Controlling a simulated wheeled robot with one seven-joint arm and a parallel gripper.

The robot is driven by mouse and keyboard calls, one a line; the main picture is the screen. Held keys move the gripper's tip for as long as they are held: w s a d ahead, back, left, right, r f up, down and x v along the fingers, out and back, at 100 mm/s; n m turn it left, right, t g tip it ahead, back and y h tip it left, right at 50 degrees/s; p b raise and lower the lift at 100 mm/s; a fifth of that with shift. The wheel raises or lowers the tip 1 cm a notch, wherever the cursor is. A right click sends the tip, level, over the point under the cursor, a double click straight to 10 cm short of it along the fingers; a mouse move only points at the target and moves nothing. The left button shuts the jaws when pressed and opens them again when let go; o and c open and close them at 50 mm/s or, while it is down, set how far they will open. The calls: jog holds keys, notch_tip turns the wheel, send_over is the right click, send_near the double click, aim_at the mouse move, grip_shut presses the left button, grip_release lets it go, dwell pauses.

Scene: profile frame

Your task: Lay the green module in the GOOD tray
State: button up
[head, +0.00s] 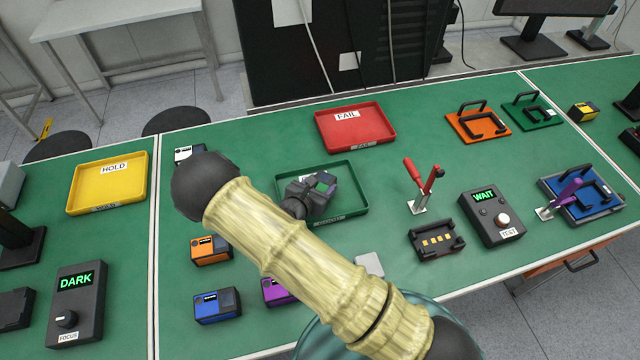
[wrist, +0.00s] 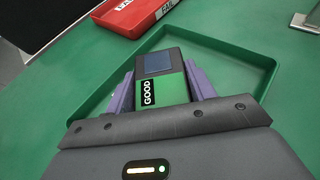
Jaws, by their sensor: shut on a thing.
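The green module (wrist: 174,90) is between my gripper's purple fingers in the wrist view. It has a dark end with a bluish panel and a black label reading GOOD. My gripper (wrist: 160,88) is shut on its sides. In the head view my gripper (head: 316,188) is over the green tray (head: 362,190), with part of the module (head: 327,179) showing. The tray's rim (wrist: 272,80) surrounds the module in the wrist view. I cannot tell whether the module touches the tray floor. My arm is in front of the tray's near left corner in the head view.
The red FAIL tray (head: 378,124) is just behind, and the yellow HOLD tray (head: 80,184) is at the left. Orange (head: 208,252), blue (head: 216,308) and purple (head: 272,291) modules sit left of my arm. A red-handled clamp (head: 418,180) stands right of the green tray.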

jog(key=shift+f, duration=0.1)
jog(key=o, duration=1.1)
jog(key=shift+a, duration=0.1)
jog(key=b+v, duration=0.2)
jog(key=v, duration=1)
